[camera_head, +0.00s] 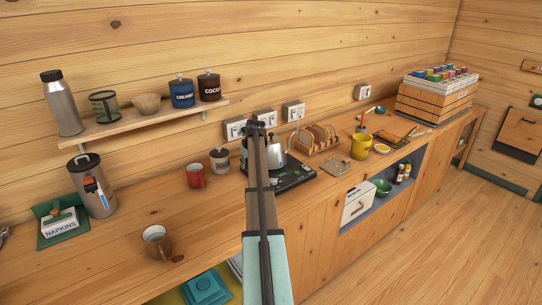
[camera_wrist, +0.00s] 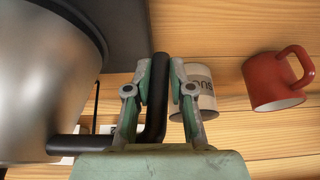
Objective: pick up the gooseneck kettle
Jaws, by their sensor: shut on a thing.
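The gooseneck kettle (camera_head: 277,155) has a steel body and a black handle. In the head view it appears at the black hot plate (camera_head: 297,178), partly hidden by my arm. In the wrist view its steel body (camera_wrist: 45,85) fills the left side. My gripper (camera_wrist: 161,75) is shut on the kettle's upright black handle, which lies between its two fingers. In the head view my gripper (camera_head: 258,126) is at the left side of the kettle. I cannot tell whether the kettle's base touches the plate.
A red mug (camera_head: 195,175) and a pale lettered jar (camera_head: 219,160) stand left of the kettle. A toast rack (camera_head: 316,139) and a yellow mug (camera_head: 360,146) stand to the right. A shelf (camera_head: 150,122) hangs above the counter's left part.

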